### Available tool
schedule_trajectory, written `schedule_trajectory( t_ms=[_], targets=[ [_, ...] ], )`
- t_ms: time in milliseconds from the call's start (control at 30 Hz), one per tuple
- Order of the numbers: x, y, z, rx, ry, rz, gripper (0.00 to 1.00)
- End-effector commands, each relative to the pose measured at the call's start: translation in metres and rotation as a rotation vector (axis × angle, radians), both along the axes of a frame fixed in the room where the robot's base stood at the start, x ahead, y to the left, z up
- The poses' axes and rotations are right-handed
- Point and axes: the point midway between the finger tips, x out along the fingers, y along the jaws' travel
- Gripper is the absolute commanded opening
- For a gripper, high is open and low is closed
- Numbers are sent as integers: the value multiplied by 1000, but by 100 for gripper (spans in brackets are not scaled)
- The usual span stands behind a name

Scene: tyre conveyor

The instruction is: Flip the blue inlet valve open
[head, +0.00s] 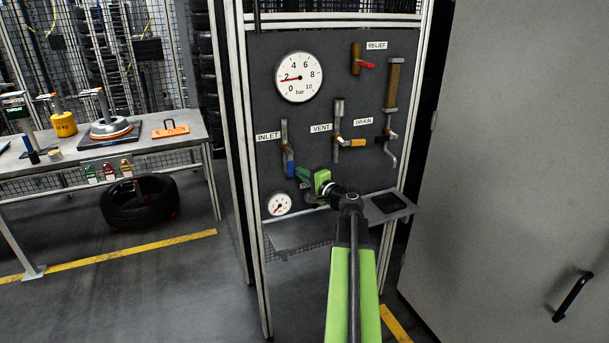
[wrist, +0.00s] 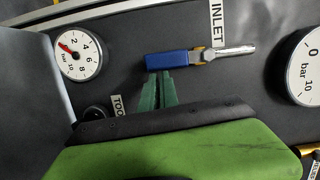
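The blue inlet valve handle (head: 291,169) hangs below its short grey pipe (head: 285,130), beside the INLET label (head: 268,136) on the dark panel. In the wrist view the blue handle (wrist: 168,61) lies roughly in line with the pipe (wrist: 235,51). My gripper (head: 301,172) is at the panel just right of the handle. In the wrist view the green fingertips of my gripper (wrist: 158,74) are close together, at the edge of the handle's free end. They look shut with nothing visible between them. I cannot tell whether they touch the handle.
A grey shelf (head: 300,236) juts out below. A cabinet (head: 520,150) stands at right.

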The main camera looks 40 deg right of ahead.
Motion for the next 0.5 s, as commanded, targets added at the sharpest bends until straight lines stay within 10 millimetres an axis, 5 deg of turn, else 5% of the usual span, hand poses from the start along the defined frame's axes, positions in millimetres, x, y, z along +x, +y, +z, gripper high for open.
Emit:
schedule_trajectory(
  t_ms=[500],
  targets=[
    [-5,-9,-1,-3,3,6,0]
  ],
)
